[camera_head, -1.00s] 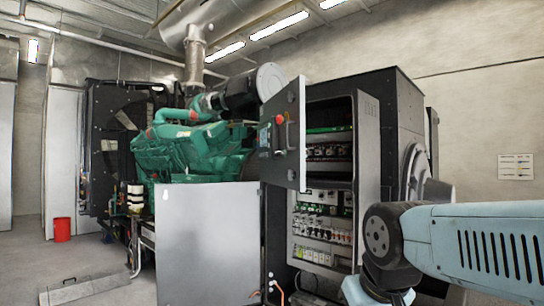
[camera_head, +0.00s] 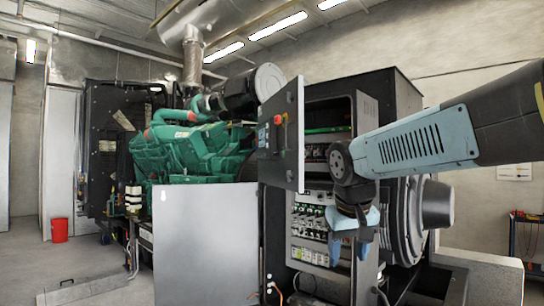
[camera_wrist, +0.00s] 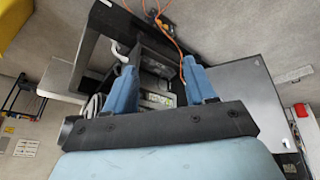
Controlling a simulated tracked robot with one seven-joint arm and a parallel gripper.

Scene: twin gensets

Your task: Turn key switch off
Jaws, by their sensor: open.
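The open upper door of the control cabinet (camera_head: 283,135) carries a small screen and a red button (camera_head: 278,119). I cannot make out the key switch; it is too small or hidden. My gripper (camera_head: 348,250) points down in front of the right side of the cabinet's lower bay, lower than the door and to its right. Its two blue fingers are apart with nothing between them. In the wrist view my gripper (camera_wrist: 162,85) is open above a dark frame, and the door's panel cannot be picked out.
The cabinet's breakers (camera_head: 312,222) sit behind my arm. A large grey panel (camera_head: 205,243) stands in front of the green engine (camera_head: 195,150). Orange cables (camera_wrist: 165,25) hang near the cabinet base. A red bucket (camera_head: 59,229) stands on clear floor at the left.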

